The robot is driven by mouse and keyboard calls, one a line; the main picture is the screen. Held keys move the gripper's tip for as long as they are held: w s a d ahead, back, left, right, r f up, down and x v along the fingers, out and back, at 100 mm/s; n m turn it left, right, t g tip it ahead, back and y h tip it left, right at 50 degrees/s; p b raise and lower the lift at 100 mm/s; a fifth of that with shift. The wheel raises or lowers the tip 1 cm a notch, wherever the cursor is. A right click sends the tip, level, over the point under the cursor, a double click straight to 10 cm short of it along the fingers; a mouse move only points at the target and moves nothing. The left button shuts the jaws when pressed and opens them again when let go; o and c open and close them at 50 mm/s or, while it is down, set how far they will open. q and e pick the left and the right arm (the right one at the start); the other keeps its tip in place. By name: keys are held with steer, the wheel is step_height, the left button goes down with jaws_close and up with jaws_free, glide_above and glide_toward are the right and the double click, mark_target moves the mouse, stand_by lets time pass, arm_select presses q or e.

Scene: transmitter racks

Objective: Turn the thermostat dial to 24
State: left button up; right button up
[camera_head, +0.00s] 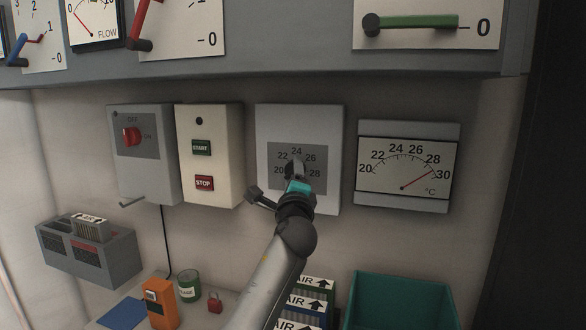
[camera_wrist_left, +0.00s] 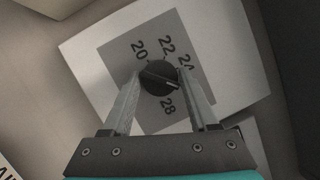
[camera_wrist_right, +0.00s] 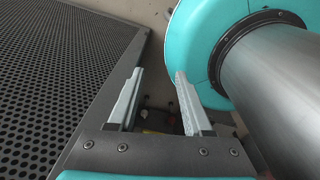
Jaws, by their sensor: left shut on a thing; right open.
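The thermostat (camera_head: 268,124) is a white wall box with a grey scale marked 20 to 28. My left gripper (camera_head: 295,172) is in front of it and covers the dial in the head view. In the left wrist view, the round black dial (camera_wrist_left: 158,77) sits between the fingers of my left gripper (camera_wrist_left: 157,82), which is shut on it. A pale mark on the dial appears to point toward the 26–28 side; the exact value is unclear, and the right finger hides 26. My right gripper (camera_wrist_right: 159,73) is open and empty, seen only in its wrist view.
Right of the thermostat, a °C gauge (camera_head: 408,166) has its red needle near 30. Left are a START/STOP box (camera_head: 208,150) and a red-knob switch box (camera_head: 145,150). A teal bin (camera_head: 403,300) stands below. My right gripper is near a perforated panel (camera_wrist_right: 60,70).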

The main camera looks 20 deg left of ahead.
arm_select(q)
steer(key=shift+n+g+h+p, duration=0.15)
steer(key=shift+n+g+p, duration=0.75)
steer(key=shift+n+p, duration=1.3)
steer(key=shift+n+g+h+p, duration=0.15)
steer(key=shift+n+g+p, duration=0.75)
steer(key=shift+n+p, duration=1.25)
steer(key=shift+d+n, duration=0.1)
steer(key=shift+n, duration=0.15)
steer(key=o, duration=1.3)
steer(key=shift+o, duration=0.2)
steer(key=shift+r, duration=0.1)
